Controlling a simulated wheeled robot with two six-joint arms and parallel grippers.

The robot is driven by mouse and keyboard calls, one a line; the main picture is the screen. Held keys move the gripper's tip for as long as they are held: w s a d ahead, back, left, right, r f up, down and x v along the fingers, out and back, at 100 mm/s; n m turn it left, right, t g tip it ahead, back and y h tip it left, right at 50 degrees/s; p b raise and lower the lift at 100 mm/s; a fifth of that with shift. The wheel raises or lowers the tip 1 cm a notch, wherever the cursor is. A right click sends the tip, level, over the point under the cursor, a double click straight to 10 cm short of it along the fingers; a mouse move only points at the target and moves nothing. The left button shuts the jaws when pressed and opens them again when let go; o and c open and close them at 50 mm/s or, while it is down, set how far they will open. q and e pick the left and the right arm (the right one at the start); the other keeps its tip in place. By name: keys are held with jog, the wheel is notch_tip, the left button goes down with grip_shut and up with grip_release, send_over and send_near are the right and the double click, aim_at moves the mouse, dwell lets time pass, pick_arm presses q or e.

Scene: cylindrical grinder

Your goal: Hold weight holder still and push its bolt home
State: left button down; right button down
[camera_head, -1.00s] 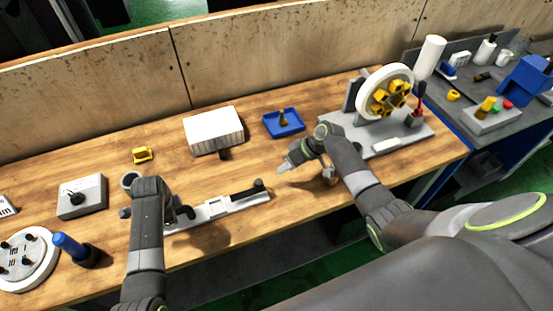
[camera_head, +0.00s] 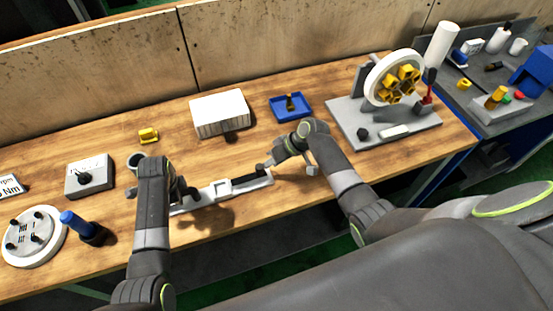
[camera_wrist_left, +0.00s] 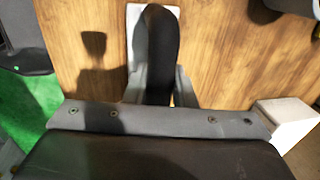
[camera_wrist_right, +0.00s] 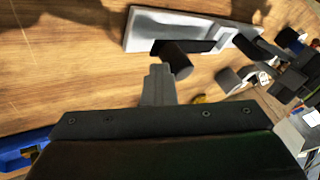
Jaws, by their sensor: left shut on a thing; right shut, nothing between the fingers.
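The weight holder (camera_head: 222,190) is a long pale grey bar lying along the front of the wooden table. My left gripper (camera_head: 180,190) is shut on its dark upright part (camera_wrist_left: 158,45), seen close up between the fingers (camera_wrist_left: 158,88) in the left wrist view. The bolt (camera_head: 261,168) has a black round knob at the bar's right end. My right gripper (camera_head: 270,163) is shut and empty beside that knob. In the right wrist view the shut fingertips (camera_wrist_right: 158,75) are right at the knob (camera_wrist_right: 175,58); I cannot tell whether they touch.
A white ribbed box (camera_head: 220,114) and a blue tray (camera_head: 291,107) stand behind the bar. A grey base (camera_head: 350,120) with a white wheel stands at right. A grey box with a knob (camera_head: 89,177), a round white plate (camera_head: 35,238) and a blue-handled tool (camera_head: 82,225) are at left.

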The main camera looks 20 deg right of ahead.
aim_at(259, 166)
jog(key=a, duration=0.3)
jog(key=shift+a, duration=0.3)
jog(key=shift+d, duration=0.1)
jog(key=d, duration=0.3)
jog(key=w+d, duration=0.1)
jog(key=shift+d+r, duration=0.2)
jog(key=shift+r, duration=0.05)
jog(key=v, duration=0.9)
jog(key=shift+s, duration=0.15)
jog(key=shift+r, duration=0.15)
pick_arm(q)
jog(key=c, duration=1.1)
grip_release()
jog(key=shift+c, duration=0.2)
